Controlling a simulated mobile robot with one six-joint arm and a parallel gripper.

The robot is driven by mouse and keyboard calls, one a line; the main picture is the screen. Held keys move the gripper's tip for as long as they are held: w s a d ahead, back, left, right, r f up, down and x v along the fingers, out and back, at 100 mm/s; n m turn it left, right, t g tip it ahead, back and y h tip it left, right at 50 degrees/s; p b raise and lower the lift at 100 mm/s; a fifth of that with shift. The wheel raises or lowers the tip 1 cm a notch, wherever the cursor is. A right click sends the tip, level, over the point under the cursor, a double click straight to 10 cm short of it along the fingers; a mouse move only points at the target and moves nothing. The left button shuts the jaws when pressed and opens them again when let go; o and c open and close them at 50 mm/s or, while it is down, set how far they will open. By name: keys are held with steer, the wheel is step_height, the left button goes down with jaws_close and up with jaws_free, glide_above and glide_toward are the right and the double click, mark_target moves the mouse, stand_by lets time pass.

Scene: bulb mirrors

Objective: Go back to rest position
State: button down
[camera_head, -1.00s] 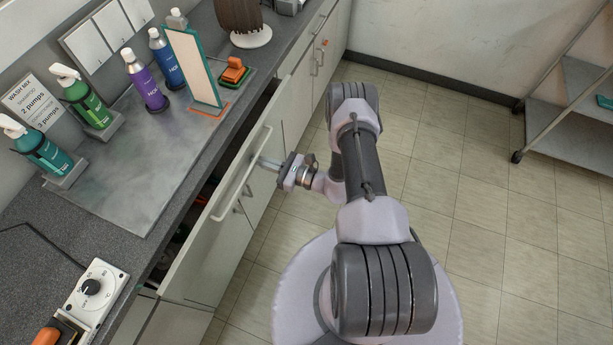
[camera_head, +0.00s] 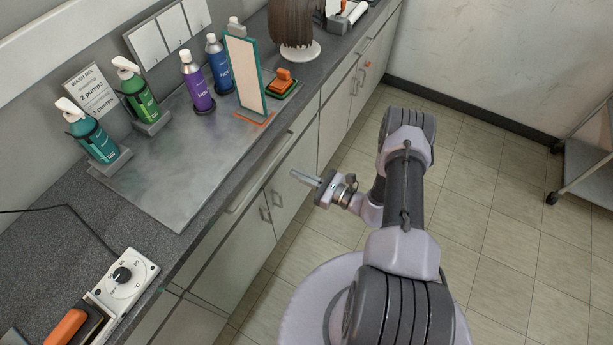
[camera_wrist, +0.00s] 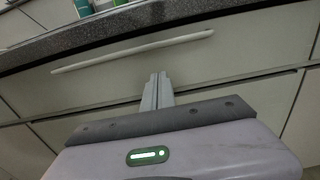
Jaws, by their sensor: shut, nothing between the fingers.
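My gripper (camera_head: 306,179) is shut and empty, held out over the floor in front of the counter cabinets. In the wrist view its closed fingers (camera_wrist: 159,77) point at a drawer front. The drawer (camera_head: 222,236) below the counter edge looks closed in the head view. Its long bar handle (camera_head: 258,172) runs along the front, and the handle also shows in the wrist view (camera_wrist: 133,51). The fingertips are apart from the handle. My arm is bent to the right of the cabinets.
The counter bears green and teal pump bottles (camera_head: 139,95), purple (camera_head: 196,82) and blue bottles (camera_head: 219,64), a teal-framed mirror (camera_head: 246,78), a wig head (camera_head: 292,27) and a dial box (camera_head: 124,282). A shelf cart (camera_head: 587,165) stands at right. The floor between is clear.

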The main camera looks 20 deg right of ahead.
steer(key=p+v, duration=0.1)
steer(key=v, duration=0.6)
steer(key=a+r+n+g, duration=0.4)
steer(key=r+n, duration=0.1)
steer(key=r, duration=0.3)
steer(key=a+r+n+g+y, duration=0.1)
steer(key=a+r+n+g, duration=0.35)
steer(key=r, duration=0.45)
steer(key=a+r+n+g, duration=0.3)
steer(key=r+n+g, duration=0.2)
steer(key=r, duration=0.3)
steer(key=s+a+r+n+t+h, duration=0.2)
steer(key=s+r+n+t+h, duration=0.2)
steer(key=s+r+n+h, duration=0.5)
steer(key=s+r, duration=0.6)
steer(key=s, duration=0.1)
steer(key=shift+a+r+n+t+h, duration=0.3)
steer(key=shift+a+r+n+t, duration=0.05)
steer(key=shift+r, duration=0.05)
